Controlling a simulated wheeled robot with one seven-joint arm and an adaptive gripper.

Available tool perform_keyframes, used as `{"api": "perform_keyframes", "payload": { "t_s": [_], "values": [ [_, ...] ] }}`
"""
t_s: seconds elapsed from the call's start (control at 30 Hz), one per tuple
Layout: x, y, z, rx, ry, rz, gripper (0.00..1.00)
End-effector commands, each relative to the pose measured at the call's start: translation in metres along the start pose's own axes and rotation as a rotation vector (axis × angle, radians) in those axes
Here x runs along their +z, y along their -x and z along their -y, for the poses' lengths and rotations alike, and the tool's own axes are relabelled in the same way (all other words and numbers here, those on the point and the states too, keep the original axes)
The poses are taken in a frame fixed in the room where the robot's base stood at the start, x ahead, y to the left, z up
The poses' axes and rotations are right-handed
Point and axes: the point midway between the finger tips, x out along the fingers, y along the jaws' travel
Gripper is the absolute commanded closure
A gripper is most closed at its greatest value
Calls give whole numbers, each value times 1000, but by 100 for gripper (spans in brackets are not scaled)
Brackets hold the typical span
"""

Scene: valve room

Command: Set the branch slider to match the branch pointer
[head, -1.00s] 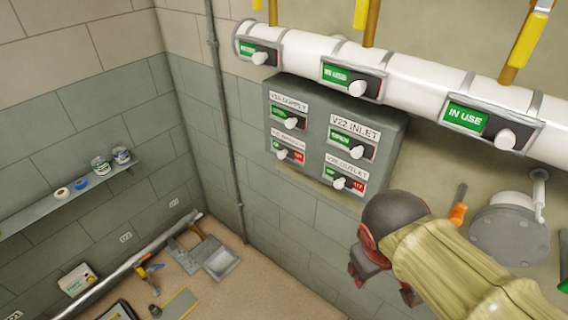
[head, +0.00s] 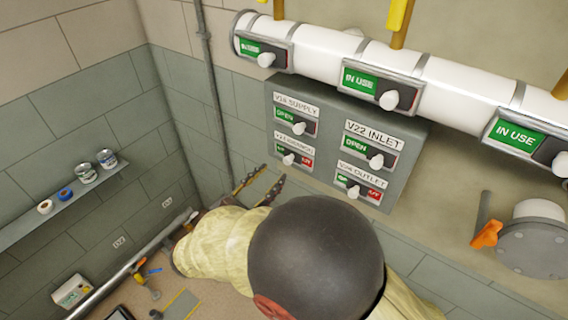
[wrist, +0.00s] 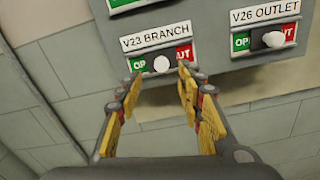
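The grey valve panel (head: 402,200) has four labelled sliders. The V23 BRANCH slider (head: 288,159) is at its lower left. In the wrist view its white knob (wrist: 162,63) sits midway between green "OP…" lettering and red "…UT" lettering. My gripper (head: 272,173) is just left of and below this slider in the head view. In the wrist view my gripper (wrist: 160,76) is open, its yellow fingers on either side just below the knob. I cannot tell whether they touch anything. No pointer is labelled as the branch one; an orange handle (head: 487,234) shows by the right flange.
The V26 OUTLET slider (wrist: 273,39) is close on the right. V22 INLET (head: 376,161) and V16 SUPPLY (head: 298,128) sliders are above, both showing OPEN. A white pipe (head: 450,92) with "IN USE" plates runs overhead. A wall shelf (head: 60,213) is at left.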

Motion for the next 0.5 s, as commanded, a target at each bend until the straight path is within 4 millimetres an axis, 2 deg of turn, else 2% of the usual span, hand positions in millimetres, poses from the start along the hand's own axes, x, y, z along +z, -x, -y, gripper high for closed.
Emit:
{"api": "perform_keyframes", "payload": {
  "t_s": [0.3, 0.5],
  "values": [
    [-1, -49, 2, -5, -3, -1, 62],
    [-1, -67, 2, -4, -3, -2, 62]
  ]
}}
